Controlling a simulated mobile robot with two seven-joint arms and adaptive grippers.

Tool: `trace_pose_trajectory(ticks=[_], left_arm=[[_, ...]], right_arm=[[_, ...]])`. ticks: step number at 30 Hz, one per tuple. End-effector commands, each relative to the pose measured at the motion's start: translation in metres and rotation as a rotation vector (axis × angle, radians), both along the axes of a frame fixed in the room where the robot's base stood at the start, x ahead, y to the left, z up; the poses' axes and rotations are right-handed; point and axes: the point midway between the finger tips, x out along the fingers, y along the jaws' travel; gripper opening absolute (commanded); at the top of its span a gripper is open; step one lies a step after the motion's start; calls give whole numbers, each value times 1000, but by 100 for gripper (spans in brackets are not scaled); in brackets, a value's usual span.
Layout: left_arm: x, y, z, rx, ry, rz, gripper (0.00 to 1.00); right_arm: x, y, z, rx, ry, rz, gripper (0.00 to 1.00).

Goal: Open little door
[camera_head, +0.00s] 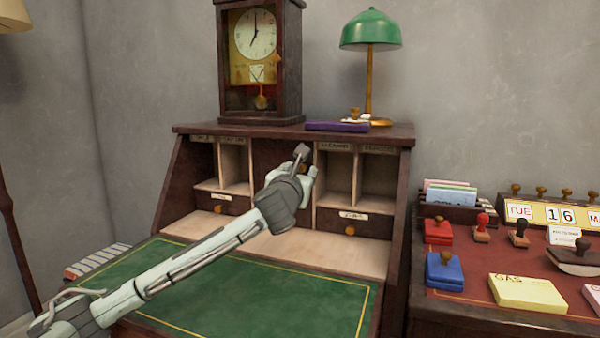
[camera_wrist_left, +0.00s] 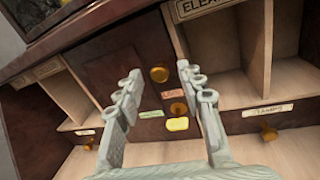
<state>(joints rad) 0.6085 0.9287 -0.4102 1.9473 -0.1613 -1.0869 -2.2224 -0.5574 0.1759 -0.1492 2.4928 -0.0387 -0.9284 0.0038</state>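The little door (camera_head: 268,157) is the dark brown wooden panel in the middle of the desk's upper part, between the pigeonholes. It looks shut. In the left wrist view the door (camera_wrist_left: 112,68) has a round brass knob (camera_wrist_left: 159,74) near its right edge. My left gripper (camera_head: 304,161) is in front of the door's right side and hides part of it. In the left wrist view my left gripper (camera_wrist_left: 158,82) is open, and the knob shows between its fingertips. I cannot tell whether a finger touches it. My right gripper is not in view.
Open pigeonholes (camera_head: 335,178) flank the door, with small knobbed drawers (camera_head: 353,224) below. A second brass knob (camera_wrist_left: 178,109) and small coloured labels show below the door's knob. A clock (camera_head: 259,60) and a green lamp (camera_head: 371,32) stand on top. The green desktop (camera_head: 265,300) is clear.

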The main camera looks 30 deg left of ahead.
Motion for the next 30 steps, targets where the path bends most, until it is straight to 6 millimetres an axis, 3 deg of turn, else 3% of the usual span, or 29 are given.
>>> trace_pose_trajectory(ticks=[10,20,30], left_arm=[[6,3,0,1,2,-1,38],[6,3,0,1,1,0,0],[6,3,0,1,1,0,0]], right_arm=[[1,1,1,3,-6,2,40],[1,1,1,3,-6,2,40],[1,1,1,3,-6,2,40]])
